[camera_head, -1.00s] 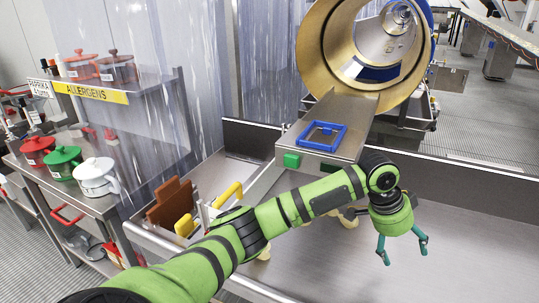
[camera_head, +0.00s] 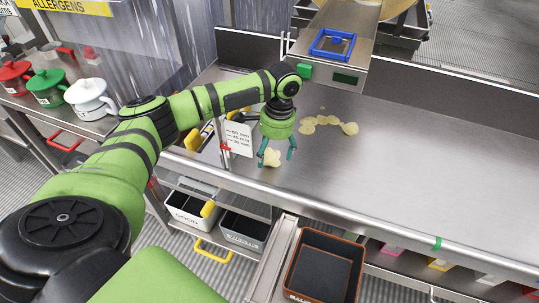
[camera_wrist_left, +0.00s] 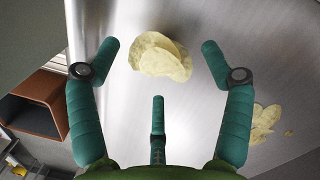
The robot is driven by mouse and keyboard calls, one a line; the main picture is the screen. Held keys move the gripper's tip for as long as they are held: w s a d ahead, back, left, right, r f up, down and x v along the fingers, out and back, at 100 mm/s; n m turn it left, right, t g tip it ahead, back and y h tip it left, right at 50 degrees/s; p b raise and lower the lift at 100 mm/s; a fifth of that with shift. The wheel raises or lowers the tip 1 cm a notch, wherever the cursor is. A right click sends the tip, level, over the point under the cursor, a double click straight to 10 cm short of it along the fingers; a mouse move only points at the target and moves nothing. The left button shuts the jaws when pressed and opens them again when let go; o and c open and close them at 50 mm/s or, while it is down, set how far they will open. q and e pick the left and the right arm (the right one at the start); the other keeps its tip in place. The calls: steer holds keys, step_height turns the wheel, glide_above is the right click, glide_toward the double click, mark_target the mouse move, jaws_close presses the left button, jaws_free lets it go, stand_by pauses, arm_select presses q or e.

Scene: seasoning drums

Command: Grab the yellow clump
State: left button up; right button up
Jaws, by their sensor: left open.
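A yellow clump (camera_head: 271,157) of chips lies on the steel table (camera_head: 420,165) near its front edge. In the left wrist view the clump (camera_wrist_left: 160,57) looks like several pale yellow chips stuck together, ahead of and between the fingers. My left gripper (camera_head: 277,158) is open, pointing down over the clump. In the left wrist view its teal fingers (camera_wrist_left: 158,62) are spread wide on either side, with nothing held. I cannot tell whether any finger touches the clump. My right gripper is not in view.
Loose yellow chips (camera_head: 322,122) lie farther back on the table, also at the right of the left wrist view (camera_wrist_left: 265,122). A white gauge card (camera_head: 239,138) stands left of my gripper. A dark bin (camera_head: 323,268) sits below the front edge. The table's right side is clear.

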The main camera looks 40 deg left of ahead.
arm_select(q)
steer(key=shift+f, duration=1.15)
steer(key=c, duration=0.6)
steer(key=shift+c, duration=0.7)
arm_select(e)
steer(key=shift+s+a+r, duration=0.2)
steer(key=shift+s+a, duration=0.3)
